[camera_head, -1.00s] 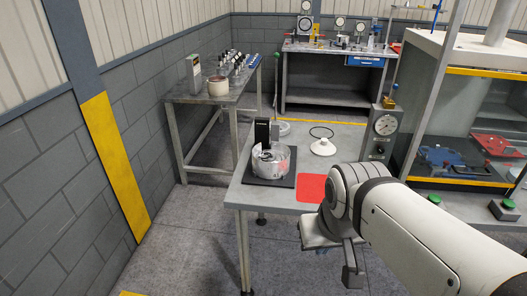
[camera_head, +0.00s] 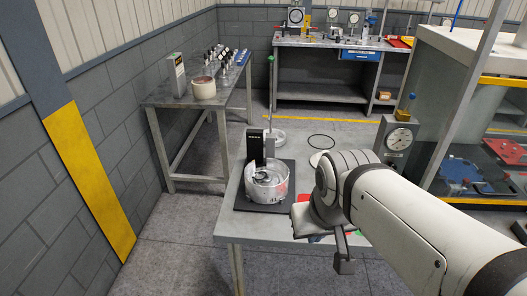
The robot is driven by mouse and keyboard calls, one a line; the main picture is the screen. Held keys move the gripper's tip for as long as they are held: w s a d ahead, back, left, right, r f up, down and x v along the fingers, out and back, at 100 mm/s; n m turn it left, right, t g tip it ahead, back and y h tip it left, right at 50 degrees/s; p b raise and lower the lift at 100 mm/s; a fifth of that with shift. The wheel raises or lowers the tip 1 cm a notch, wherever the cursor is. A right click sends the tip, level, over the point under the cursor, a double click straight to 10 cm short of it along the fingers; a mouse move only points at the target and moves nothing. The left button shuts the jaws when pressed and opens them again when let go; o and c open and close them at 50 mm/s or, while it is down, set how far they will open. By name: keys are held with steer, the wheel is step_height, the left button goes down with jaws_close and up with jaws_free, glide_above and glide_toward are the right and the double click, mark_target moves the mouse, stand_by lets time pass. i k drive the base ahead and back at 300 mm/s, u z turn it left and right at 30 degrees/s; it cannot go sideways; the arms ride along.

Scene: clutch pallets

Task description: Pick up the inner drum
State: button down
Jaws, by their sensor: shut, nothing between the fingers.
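A silver open-topped drum (camera_head: 267,184) stands upright on a black square plate (camera_head: 243,203) on the near grey table. It has metal parts inside it and a red mark on its right side. I cannot tell whether the inner drum is this whole part or a piece inside it. A black upright block (camera_head: 254,147) stands at its back left. My gripper (camera_head: 344,262) is to the right of the drum and apart from it, near the table's front edge. It is shut and empty. My arm hides part of the table's right side.
A dial gauge stand (camera_head: 397,141) stands behind my arm. A thin black ring (camera_head: 321,142) and a mostly hidden white part (camera_head: 317,158) lie on the table. A side bench (camera_head: 163,97) holds a cream pot (camera_head: 204,88) and several small parts. The floor at front left is clear.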

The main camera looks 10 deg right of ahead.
mark_target(264, 195)
steer(key=i, duration=0.35)
steer(key=u, duration=0.05)
steer(key=k, duration=1.3)
steer(key=u, duration=0.45)
steer(key=i, duration=1.85)
steer(key=z, duration=0.55)
